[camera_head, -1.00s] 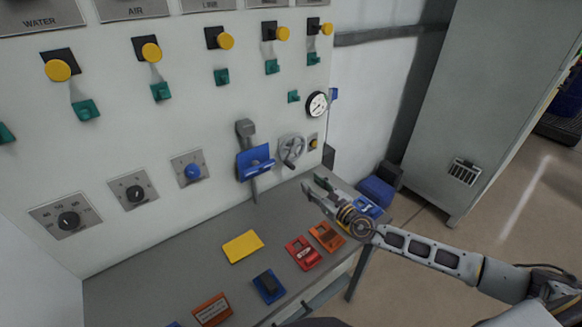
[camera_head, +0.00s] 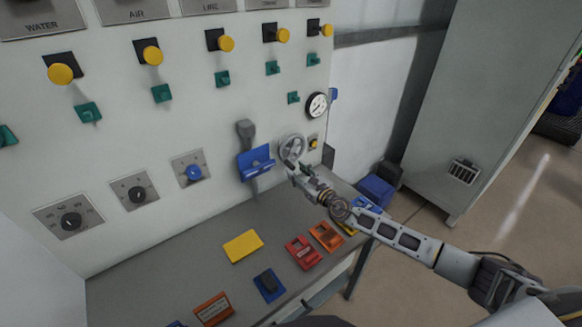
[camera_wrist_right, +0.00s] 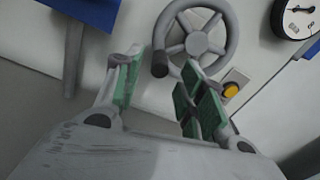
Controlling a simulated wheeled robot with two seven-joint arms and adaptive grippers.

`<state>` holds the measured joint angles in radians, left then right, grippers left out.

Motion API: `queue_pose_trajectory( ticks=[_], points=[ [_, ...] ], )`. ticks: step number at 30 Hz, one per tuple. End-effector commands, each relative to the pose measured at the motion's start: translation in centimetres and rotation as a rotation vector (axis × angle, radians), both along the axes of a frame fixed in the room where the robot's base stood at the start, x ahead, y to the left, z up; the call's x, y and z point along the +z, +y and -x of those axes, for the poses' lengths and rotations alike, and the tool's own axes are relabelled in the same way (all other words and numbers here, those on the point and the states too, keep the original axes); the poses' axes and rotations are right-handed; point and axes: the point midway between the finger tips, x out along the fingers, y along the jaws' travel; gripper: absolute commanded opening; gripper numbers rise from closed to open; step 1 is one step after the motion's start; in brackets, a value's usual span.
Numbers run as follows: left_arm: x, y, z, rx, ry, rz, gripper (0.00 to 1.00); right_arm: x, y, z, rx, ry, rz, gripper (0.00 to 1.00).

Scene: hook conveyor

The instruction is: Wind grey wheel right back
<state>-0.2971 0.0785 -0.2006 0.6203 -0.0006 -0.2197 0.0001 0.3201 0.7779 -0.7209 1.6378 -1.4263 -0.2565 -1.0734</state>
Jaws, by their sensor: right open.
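The grey wheel (camera_head: 292,148) is a spoked handwheel on the white panel, to the right of a blue lever bracket. In the right wrist view the wheel (camera_wrist_right: 195,42) shows its rim, spokes, hub and a dark handle knob (camera_wrist_right: 160,66) at the lower left of the rim. My right gripper (camera_wrist_right: 158,80) is open, its green-padded fingers pointing at the wheel with the knob between and just beyond the fingertips. In the head view the right gripper (camera_head: 293,172) is just below the wheel and hides its lower edge. I cannot tell whether it touches. My left gripper is not in view.
A round gauge (camera_head: 316,105) sits above right of the wheel, and a yellow button (camera_wrist_right: 231,90) close below right of it. The blue lever bracket (camera_head: 256,163) is near on the left. Several coloured plates lie on the grey bench (camera_head: 190,265) below.

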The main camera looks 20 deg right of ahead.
Motion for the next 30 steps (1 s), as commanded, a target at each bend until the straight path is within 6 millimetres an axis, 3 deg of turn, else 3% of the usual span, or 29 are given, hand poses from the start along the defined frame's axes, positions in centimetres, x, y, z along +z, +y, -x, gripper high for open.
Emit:
queue_pose_trajectory(
  ticks=[13,27,30],
  points=[
    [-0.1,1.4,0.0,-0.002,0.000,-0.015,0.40,0.0,1.3,-3.5,0.000,-0.001,-0.001,0.40],
    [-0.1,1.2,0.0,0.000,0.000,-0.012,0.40,0.0,1.5,-4.0,0.001,0.000,0.000,0.40],
    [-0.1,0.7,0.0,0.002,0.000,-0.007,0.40,0.0,1.5,-4.0,0.001,0.000,0.000,0.28]
  ],
)
